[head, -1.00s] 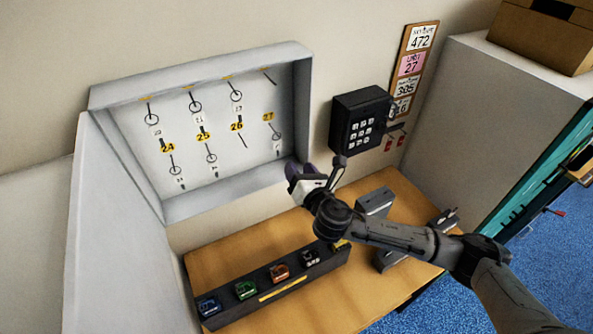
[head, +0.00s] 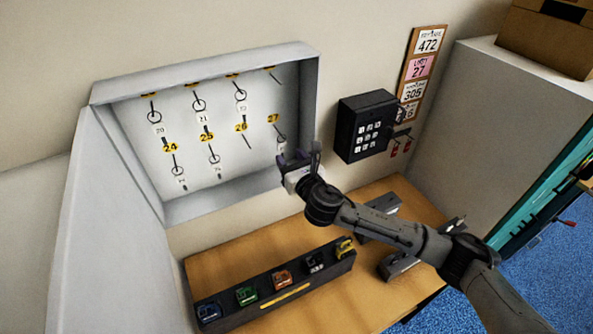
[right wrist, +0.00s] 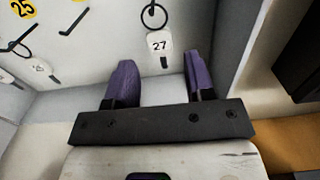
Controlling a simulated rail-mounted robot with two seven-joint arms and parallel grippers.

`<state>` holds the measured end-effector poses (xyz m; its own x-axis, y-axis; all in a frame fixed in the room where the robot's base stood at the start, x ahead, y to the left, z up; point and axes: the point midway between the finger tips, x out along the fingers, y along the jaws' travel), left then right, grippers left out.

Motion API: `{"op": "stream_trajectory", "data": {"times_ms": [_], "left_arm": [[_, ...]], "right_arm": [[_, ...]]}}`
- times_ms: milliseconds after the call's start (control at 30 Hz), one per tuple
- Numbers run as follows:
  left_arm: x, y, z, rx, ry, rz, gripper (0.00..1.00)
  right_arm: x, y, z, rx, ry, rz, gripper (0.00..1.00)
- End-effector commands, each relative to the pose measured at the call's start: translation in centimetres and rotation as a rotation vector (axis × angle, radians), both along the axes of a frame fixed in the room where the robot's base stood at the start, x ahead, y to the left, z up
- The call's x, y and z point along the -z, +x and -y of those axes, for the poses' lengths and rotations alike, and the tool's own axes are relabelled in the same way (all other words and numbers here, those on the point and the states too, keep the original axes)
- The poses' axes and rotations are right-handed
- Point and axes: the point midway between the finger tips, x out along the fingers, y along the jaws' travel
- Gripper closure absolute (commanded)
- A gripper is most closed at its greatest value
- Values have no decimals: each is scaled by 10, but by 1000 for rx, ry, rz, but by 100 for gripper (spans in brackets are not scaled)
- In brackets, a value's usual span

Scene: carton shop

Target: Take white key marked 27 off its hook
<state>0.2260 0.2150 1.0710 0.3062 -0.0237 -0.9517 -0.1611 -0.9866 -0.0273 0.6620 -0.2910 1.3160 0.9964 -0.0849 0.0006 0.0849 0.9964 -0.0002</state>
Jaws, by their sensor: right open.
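The white key tag marked 27 (right wrist: 159,43) hangs from a dark ring on its hook in the right wrist view. In the head view its ring (head: 281,138) shows below the yellow 27 label (head: 273,119), and my gripper partly hides the tag. My right gripper (right wrist: 159,78) is open, with its two purple fingers pointing up toward the tag. The tag is between the finger lines in the picture, just beyond the tips, and nothing is held. In the head view the right gripper (head: 292,160) is at the lower right of the key cabinet (head: 195,205). My left gripper is not seen.
Other keys hang on hooks to the left. The cabinet's right side wall (right wrist: 233,45) is close to my right finger. A black keypad box (head: 366,127) is on the wall to the right. A dark rack (head: 275,285) with several coloured items is on the wooden desk below.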

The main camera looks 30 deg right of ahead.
Motion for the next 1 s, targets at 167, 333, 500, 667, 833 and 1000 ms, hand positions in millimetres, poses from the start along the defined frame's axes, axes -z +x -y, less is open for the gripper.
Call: {"op": "stream_trajectory", "data": {"times_ms": [167,333,500,667,833,1000], "left_arm": [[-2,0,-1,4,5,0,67],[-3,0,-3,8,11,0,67],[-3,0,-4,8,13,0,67],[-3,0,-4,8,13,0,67],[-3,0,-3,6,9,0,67],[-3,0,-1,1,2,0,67]], "right_arm": [[-1,19,1,1,0,0,51],[-1,32,3,1,0,0,51],[-1,39,3,-1,0,0,51],[0,43,3,0,0,-1,51],[0,43,3,0,0,-1,51],[0,43,3,0,0,-1,51]]}}
